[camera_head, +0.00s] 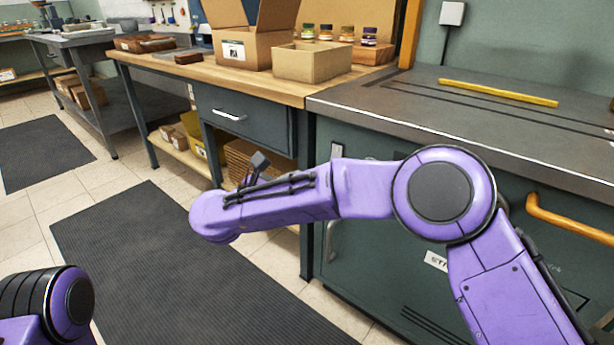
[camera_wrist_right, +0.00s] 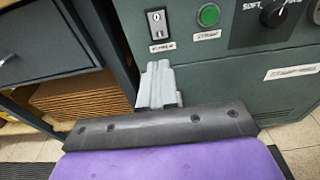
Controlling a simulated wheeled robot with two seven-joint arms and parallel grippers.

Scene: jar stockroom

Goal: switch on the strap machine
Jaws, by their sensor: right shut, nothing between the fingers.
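The strap machine (camera_head: 380,255) is a dark green cabinet with a steel top (camera_head: 420,105), at the right in the head view. In the right wrist view its front (camera_wrist_right: 262,97) shows a power switch (camera_wrist_right: 158,22) on a pale plate, over a small label. Whether the switch is on or off, I cannot tell. A green button (camera_wrist_right: 208,15) and a black knob (camera_wrist_right: 273,13) sit to its right. My right gripper (camera_wrist_right: 158,66) is shut and empty, its grey fingertips just below the switch label in the picture; contact cannot be told. My left gripper is out of view.
A workbench (camera_head: 170,70) with a drawer (camera_head: 238,115) adjoins the machine on the left, bearing an open carton (camera_head: 243,47), a low box (camera_head: 310,63) and jars. An orange handle (camera_head: 570,218) sticks out from the machine.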

